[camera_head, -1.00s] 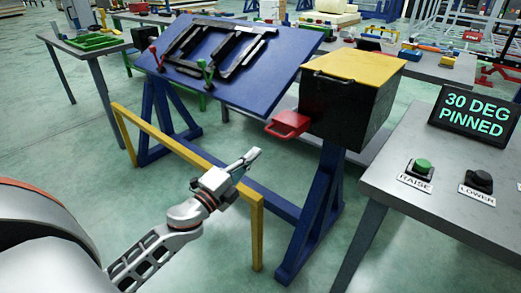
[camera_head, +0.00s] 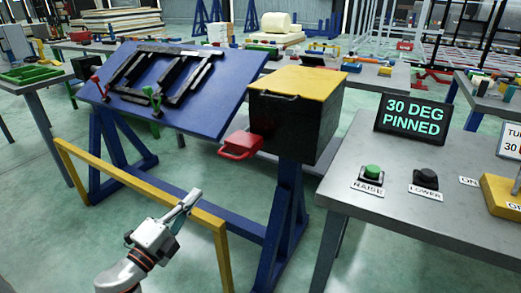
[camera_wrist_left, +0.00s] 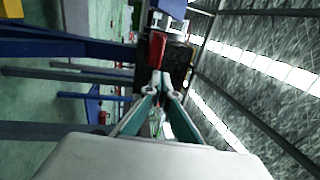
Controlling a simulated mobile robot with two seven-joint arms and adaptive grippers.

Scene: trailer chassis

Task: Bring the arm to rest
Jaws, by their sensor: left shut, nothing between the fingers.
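My left gripper (camera_head: 190,200) is at the lower middle of the head view, in front of the yellow rail (camera_head: 150,192). Its fingers are shut with nothing between them and point up and to the right. In the left wrist view its fingers (camera_wrist_left: 160,85) come together at the tips. The red handle (camera_head: 241,146) of the black box is beyond the gripper; red also shows past the fingertips in the left wrist view (camera_wrist_left: 156,50). I cannot tell the exact gap. My right gripper is not in view.
A tilted blue table (camera_head: 215,105) carries a black frame. A black box with a yellow lid (camera_head: 305,85) stands beside it. A grey table (camera_head: 330,190) at right holds the "30 DEG PINNED" sign (camera_head: 411,119), a green RAISE button (camera_head: 372,173) and a black LOWER button (camera_head: 426,179).

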